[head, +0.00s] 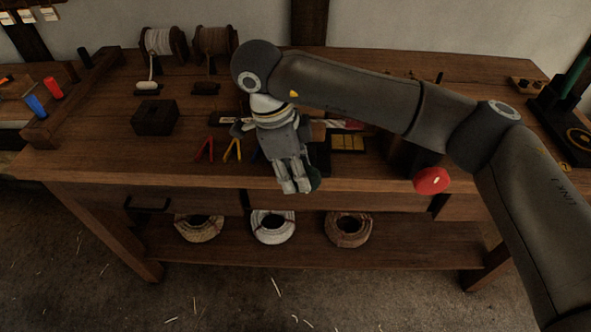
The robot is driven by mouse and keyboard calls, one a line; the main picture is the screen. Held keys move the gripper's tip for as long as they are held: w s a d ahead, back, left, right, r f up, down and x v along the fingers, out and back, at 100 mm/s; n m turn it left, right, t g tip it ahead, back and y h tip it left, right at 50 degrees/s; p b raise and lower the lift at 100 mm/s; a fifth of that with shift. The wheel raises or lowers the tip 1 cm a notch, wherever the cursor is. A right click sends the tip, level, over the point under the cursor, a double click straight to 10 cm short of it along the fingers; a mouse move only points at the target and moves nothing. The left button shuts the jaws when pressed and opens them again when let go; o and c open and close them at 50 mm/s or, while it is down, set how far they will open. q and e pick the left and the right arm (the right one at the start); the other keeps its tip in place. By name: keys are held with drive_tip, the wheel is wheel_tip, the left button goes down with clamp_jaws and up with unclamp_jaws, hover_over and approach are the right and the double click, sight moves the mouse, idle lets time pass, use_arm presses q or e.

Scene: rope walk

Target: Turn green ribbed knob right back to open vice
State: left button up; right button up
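A dark green knob (315,178) shows at the bench's front edge, just right of my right gripper's fingertips. Most of it is hidden behind the fingers, so its ribs cannot be made out. My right gripper (294,186) points down and toward the front, its fingers close beside or over the knob. I cannot tell whether they touch it or how far apart they are. A dark body (319,155), possibly the vice, is behind the gripper and mostly hidden; its jaws do not show. My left gripper is not in view.
A red knob (431,181) sticks out in front of a dark block farther right. Red and yellow V-shaped pieces (232,150), a dark block (155,118) and two spools (163,43) stand left on the bench (100,155). Rope coils (273,226) lie on the lower shelf.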

drive_tip(key=shift+o, duration=0.2)
drive_tip(key=v, duration=1.2)
